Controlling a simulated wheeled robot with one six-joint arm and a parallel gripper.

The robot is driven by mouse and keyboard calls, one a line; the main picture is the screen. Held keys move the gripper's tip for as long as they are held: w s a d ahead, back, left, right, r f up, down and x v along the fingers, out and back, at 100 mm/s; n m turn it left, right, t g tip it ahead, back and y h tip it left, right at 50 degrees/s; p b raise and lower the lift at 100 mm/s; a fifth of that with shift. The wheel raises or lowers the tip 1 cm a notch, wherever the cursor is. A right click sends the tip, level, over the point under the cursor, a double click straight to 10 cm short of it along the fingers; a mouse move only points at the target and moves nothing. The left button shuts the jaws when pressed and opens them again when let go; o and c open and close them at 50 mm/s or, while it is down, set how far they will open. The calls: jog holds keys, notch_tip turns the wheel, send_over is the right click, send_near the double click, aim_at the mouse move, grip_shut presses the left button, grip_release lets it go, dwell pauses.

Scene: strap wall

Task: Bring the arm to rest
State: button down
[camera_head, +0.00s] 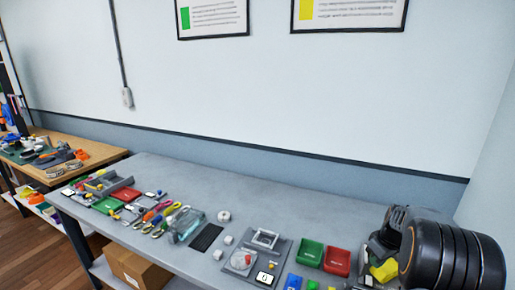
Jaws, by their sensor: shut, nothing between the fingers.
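Dark, rounded parts with black ribbed bands stand large at the lower right of the head view, in front of the bench's right end. They look like links of my own arm, but I cannot tell which. I cannot make out any gripper fingers. The grey workbench (235,190) runs along the wall and carries many small items.
On the bench are a green bin (310,252), a red bin (337,261), a grey fixture (266,239), a clear container (187,222) and several tools. A wooden bench (95,151) stands at left. A cardboard box (137,268) sits below. The bench's back strip is clear.

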jog(key=s+a+m, duration=0.2)
jog(key=s+m, duration=0.1)
jog(key=shift+s+a+f+g, duration=0.2)
jog(key=shift+a+g, duration=0.1)
jog(key=s+a+r+t, duration=0.1)
jog(key=s+a+r, duration=0.2)
jog(key=a, duration=0.4)
jog(key=s+a+r+t, duration=0.1)
jog(key=s+a+r, duration=0.3)
jog(key=s+a, duration=0.2)
jog(key=s+a+r+m+t+h, duration=0.1)
jog(key=s+a+r, duration=0.3)
jog(key=a, duration=0.3)
jog(key=shift+s+a, duration=0.3)
jog(key=shift+a, duration=0.05)
jog(key=shift+d+r, duration=0.1)
jog(key=shift+d, duration=0.05)
